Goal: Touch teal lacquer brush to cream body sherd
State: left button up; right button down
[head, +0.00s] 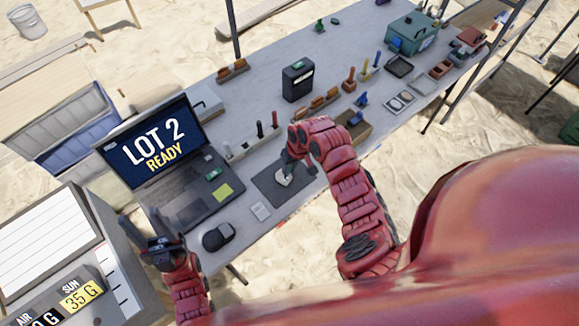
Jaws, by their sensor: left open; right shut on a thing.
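The cream body sherd (284,177) lies on a dark grey mat (268,193) on the long table, right of the laptop. My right gripper (288,160) is just above and behind the sherd, pointing down. It is shut on a slim, dark teal thing that looks like the teal lacquer brush, mostly hidden by the gripper. Its lower end is very close to the sherd; I cannot tell whether they touch. My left gripper (162,243) is open and empty at the lower left, by the table's near left corner.
A laptop (170,160) reading "LOT 2 READY" stands left of the mat. A pale rack (252,147) holds a black and a red tool behind the mat. A brown tray (354,132) stands right of my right gripper.

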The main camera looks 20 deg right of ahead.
jog(key=shift+f+b, duration=0.55)
jog(key=shift+f, duration=0.2)
dwell(1.6)
jog(key=shift+r+p, duration=2.4)
jog(key=shift+r, duration=1.65)
